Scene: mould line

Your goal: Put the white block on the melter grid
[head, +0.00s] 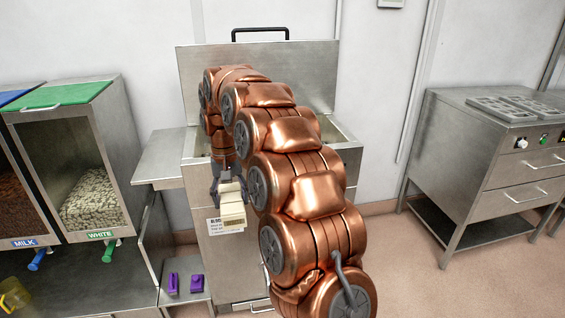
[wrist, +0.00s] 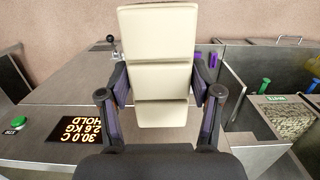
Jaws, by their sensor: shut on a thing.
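The white block (wrist: 158,47) is cream coloured with grooves across it, and fills the middle of the wrist view. My gripper (wrist: 161,88) is shut on it, with a finger on each side. In the head view the block (head: 232,208) hangs in front of the steel melter (head: 196,170), near a paper label, held by my gripper (head: 230,183). The melter has a raised lid (head: 187,72) behind my arm. My copper arm covers most of the melter's opening, and I cannot see the grid.
A bin of white pieces (head: 92,200) with a green lid stands at the left. A steel side shelf (head: 160,158) adjoins the melter. Purple items (head: 172,284) lie on a low shelf. A steel cabinet with moulds (head: 500,108) stands at the right. A lit display (wrist: 80,130) shows in the wrist view.

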